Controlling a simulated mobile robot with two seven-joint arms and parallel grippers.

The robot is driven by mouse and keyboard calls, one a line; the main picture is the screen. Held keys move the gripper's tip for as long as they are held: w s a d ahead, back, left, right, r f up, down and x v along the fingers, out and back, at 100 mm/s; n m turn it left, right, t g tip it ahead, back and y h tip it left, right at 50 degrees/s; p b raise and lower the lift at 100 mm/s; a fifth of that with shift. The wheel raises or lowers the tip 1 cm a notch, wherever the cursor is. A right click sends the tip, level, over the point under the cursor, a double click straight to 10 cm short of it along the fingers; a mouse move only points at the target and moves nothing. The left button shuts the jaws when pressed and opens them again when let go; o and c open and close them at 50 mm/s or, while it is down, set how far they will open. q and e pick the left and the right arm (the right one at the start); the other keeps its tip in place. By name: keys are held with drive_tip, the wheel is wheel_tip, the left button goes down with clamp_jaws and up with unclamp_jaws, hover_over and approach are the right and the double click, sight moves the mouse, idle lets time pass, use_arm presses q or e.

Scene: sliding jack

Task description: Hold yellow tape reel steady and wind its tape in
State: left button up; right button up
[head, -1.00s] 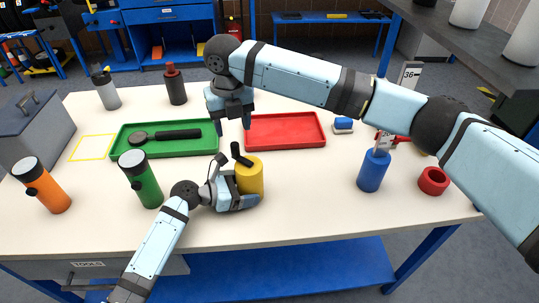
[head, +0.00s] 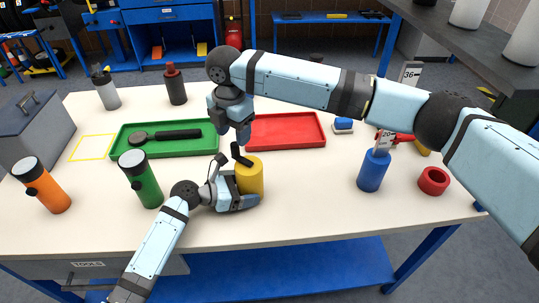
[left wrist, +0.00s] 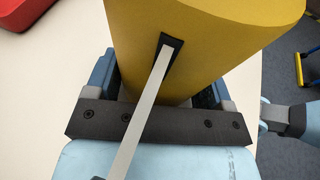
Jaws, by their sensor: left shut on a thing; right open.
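The yellow tape reel (head: 251,178) stands upright on the workbench. My left gripper (head: 245,200) is shut on it low on its body. In the left wrist view the reel (left wrist: 190,45) fills the top, between the fingers, and a pale tape strip (left wrist: 145,105) runs from its dark slot toward the camera. A black crank handle (head: 238,151) sticks up from the reel's top. My right gripper (head: 238,136) is open, pointing down just above the crank handle. I cannot tell whether its fingers touch the handle.
A green tray (head: 120,150) with a magnifier-like black tool and a red tray (head: 290,143) lie behind the reel. A green flashlight (head: 147,190) stands left, near my left wrist. A blue holder (head: 373,172) and a red ring (head: 433,181) stand right. Bench front right is clear.

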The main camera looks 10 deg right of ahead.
sight(235, 144)
drive_tip(key=shift+f, duration=2.8)
drive_tip(key=shift+c, duration=0.2)
drive_tip(key=c, duration=0.7)
